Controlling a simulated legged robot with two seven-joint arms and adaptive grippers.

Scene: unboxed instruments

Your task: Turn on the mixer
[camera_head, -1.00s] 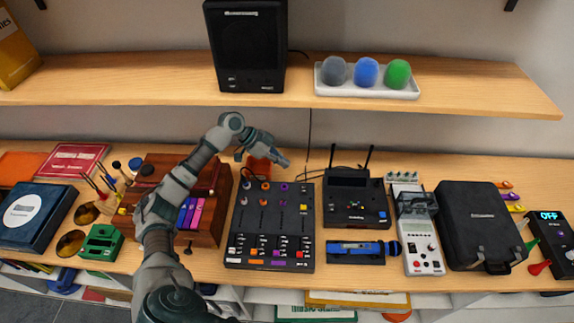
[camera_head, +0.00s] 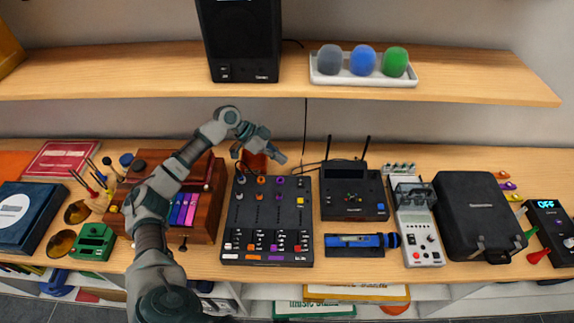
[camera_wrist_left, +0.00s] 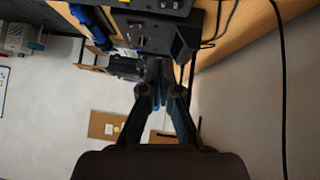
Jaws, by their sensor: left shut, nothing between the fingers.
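The mixer (camera_head: 247,215) is a black panel lying on the table in the middle of the head view. It has rows of orange, purple and dark knobs at the back and white, orange and purple controls at the front. My left gripper (camera_head: 279,157) is shut and empty, apart from the mixer, and appears above its back edge. In the left wrist view, its closed fingers (camera_wrist_left: 159,88) point towards black equipment and cables. I cannot make out a power switch on the mixer. My right gripper is not in view.
A brown wooden instrument (camera_head: 205,222) stands left of the mixer. A black receiver with antennas (camera_head: 345,203) and a blue microphone (camera_head: 362,240) lie to its right. A box reading OFF (camera_head: 545,222) is at far right. A shelf with a speaker (camera_head: 240,40) hangs above.

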